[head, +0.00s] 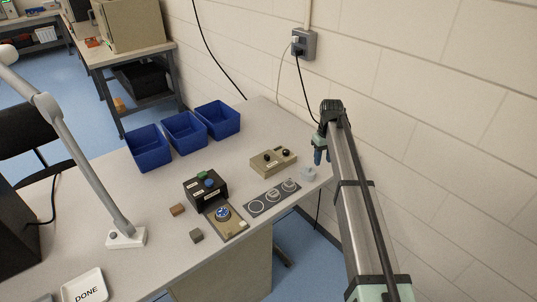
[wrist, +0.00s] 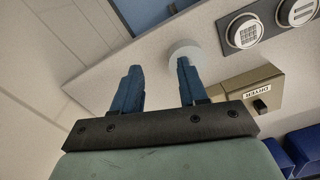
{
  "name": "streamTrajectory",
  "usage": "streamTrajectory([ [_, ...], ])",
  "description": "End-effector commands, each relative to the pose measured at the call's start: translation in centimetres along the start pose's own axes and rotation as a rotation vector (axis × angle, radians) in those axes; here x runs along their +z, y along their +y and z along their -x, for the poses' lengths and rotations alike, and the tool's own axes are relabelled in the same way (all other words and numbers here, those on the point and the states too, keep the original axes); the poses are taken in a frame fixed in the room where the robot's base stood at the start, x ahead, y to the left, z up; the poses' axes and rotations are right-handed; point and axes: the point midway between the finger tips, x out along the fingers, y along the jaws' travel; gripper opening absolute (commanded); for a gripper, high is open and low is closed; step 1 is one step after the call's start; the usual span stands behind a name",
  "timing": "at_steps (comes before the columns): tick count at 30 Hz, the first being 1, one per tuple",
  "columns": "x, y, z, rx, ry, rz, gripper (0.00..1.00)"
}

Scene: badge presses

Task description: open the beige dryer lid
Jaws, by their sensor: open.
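The beige dryer (head: 273,165) is a low box at the back right of the table, near the wall. It has dark knobs on it, and its top looks flat and closed. In the wrist view its corner (wrist: 236,84) shows at the right, with a "DRYER" label and a black knob. My gripper (head: 318,157) hangs to the right of the dryer, apart from it, near the table's right edge. In the wrist view my gripper (wrist: 158,66) has its two blue fingers spread with nothing held between them.
A pale round piece (head: 307,173) lies near my fingertips, right of the dryer. A dark panel with round dies (head: 272,198) is in front. Blue bins (head: 184,132) stand behind. The wall is close on the right.

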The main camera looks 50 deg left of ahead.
Motion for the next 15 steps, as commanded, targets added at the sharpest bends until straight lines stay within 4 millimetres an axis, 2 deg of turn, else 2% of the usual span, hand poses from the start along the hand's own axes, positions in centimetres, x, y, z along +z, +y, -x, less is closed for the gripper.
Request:
streamTrajectory([
  [1, -3.0, -2.2, 1.5, 0.001, 0.002, 0.046, 0.43],
  [6, -9.0, -9.4, 5.8, 0.0, 0.002, 0.179, 0.43],
  [10, -11.8, -13.7, 8.2, 0.0, 0.0, 0.253, 0.43],
  [15, -13.5, -16.8, 9.8, -0.001, -0.001, 0.305, 0.43],
])
